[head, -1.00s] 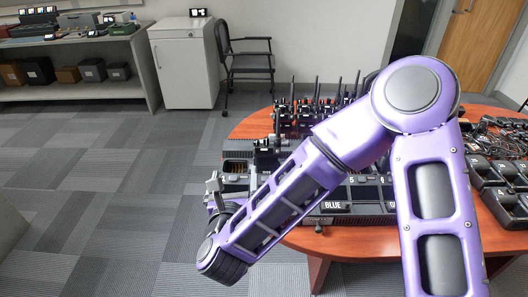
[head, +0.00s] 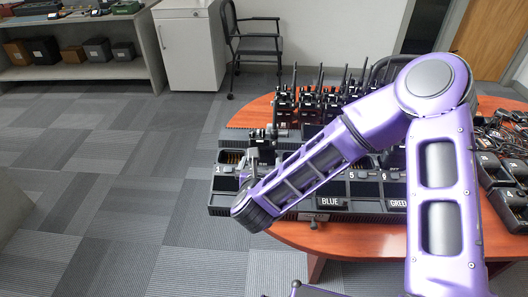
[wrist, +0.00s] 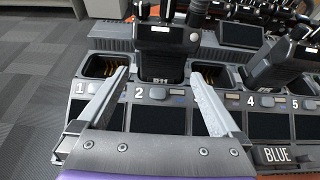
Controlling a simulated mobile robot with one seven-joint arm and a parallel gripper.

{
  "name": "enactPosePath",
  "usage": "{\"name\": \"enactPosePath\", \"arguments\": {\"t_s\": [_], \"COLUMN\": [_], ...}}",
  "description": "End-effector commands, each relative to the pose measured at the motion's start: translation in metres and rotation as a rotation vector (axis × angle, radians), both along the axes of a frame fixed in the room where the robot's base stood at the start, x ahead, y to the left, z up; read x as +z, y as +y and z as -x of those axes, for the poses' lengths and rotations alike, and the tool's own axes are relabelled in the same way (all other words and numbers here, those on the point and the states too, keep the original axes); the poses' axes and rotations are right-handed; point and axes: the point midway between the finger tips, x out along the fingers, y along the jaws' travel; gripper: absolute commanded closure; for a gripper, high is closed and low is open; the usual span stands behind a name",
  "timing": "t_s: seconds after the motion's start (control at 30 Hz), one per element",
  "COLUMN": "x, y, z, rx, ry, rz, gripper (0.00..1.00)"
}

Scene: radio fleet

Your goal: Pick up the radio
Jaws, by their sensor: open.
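A black radio (wrist: 160,48) stands upright in slot 2 of the numbered charger (wrist: 155,120), seen in the wrist view; its top runs out of frame. In the head view the radio (head: 262,138) shows partly, just beyond my gripper. My gripper (wrist: 158,72) is open, one finger on each side of the radio's lower body, with gaps visible; I cannot tell whether the tips reach its depth. In the head view my gripper (head: 252,157) is over the left end of the charger, partly hidden by my arm.
Slots 1 and 3 beside the radio are empty. Another radio (wrist: 275,62) leans at the right, near slot 4. More radios (head: 310,105) stand behind on the wooden table (head: 290,232). A BLUE label (head: 329,202) is on the charger front. Floor at left is clear.

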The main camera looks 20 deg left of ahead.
Motion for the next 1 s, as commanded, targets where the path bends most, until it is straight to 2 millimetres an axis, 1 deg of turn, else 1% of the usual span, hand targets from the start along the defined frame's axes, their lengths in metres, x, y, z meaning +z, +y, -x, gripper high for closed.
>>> {"name": "enactPosePath", "arguments": {"t_s": [0.03, 0.1, 0.33, 0.5, 0.6, 0.7, 0.9, 0.97, 1.0], "x": [-0.003, -0.006, -0.012, -0.021, -0.025, -0.028, -0.028, -0.028, -0.028], "y": [0.002, 0.004, 0.007, 0.011, 0.014, 0.016, 0.016, 0.016, 0.016], "z": [-0.008, -0.015, -0.029, -0.054, -0.064, -0.069, -0.069, -0.069, -0.069], "rx": [-0.001, -0.001, 0.000, -0.001, 0.000, 0.000, 0.001, 0.001, 0.001], "ry": [-0.001, 0.000, -0.001, -0.001, -0.002, -0.001, -0.001, -0.001, -0.001], "rz": [-0.001, -0.001, 0.000, -0.001, -0.001, 0.000, 0.000, 0.000, 0.000], "gripper": [0.00, 0.00, 0.00, 0.00, 0.00, 0.00, 0.00, 0.09, 0.16]}}
